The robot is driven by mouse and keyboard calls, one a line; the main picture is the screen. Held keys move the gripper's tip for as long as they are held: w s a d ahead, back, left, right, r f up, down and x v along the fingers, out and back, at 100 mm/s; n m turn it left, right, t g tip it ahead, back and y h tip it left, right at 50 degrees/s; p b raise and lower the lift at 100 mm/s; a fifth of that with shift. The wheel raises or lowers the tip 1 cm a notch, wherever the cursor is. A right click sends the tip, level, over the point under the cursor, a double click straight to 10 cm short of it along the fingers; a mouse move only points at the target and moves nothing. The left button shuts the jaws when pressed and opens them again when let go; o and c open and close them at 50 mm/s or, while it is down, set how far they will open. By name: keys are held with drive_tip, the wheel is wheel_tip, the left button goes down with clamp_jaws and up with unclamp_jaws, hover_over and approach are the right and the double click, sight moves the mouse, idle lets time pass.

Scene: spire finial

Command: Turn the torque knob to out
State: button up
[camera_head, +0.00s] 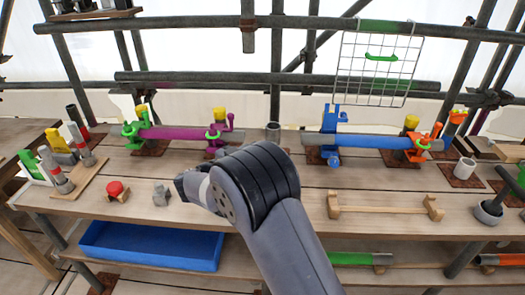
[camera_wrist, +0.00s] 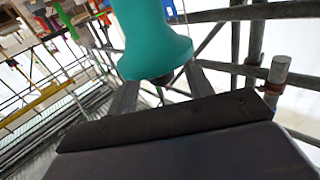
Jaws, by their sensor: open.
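In the wrist view a teal bell-shaped piece (camera_wrist: 150,45) with a dark tip fills the upper middle, close to the camera. My gripper (camera_wrist: 160,90) is open, with one dark finger on each side of the piece's lower end. I cannot tell whether the fingers touch it. No part is clearly marked as the torque knob, and no "out" mark is readable. In the head view my arm covers the middle front of the bench, and the fingers are not clear. A red round-topped knob (camera_head: 116,188) and a small grey piece (camera_head: 161,193) stand to its left.
Purple (camera_head: 180,132) and blue (camera_head: 375,141) tubes lie in clamps at the back. A wire rack (camera_head: 378,68) hangs from the scaffold. A wooden bar (camera_head: 385,208) lies at right, a blue tray (camera_head: 150,246) below the bench. Scaffold poles cross behind my gripper.

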drive_tip(key=b+v, duration=0.1)
drive_tip(key=v, duration=0.7)
drive_tip(key=p+x, duration=0.1)
drive_tip(key=x, duration=0.8)
drive_tip(key=shift+w+d+r+p, duration=0.1)
drive_tip(key=shift+w+d+p, duration=0.15)
drive_tip(key=shift+d+p, duration=0.15)
drive_tip(key=shift+w+d, duration=0.2)
drive_tip(key=shift+w, duration=0.05)
drive_tip(key=shift+a, duration=0.1)
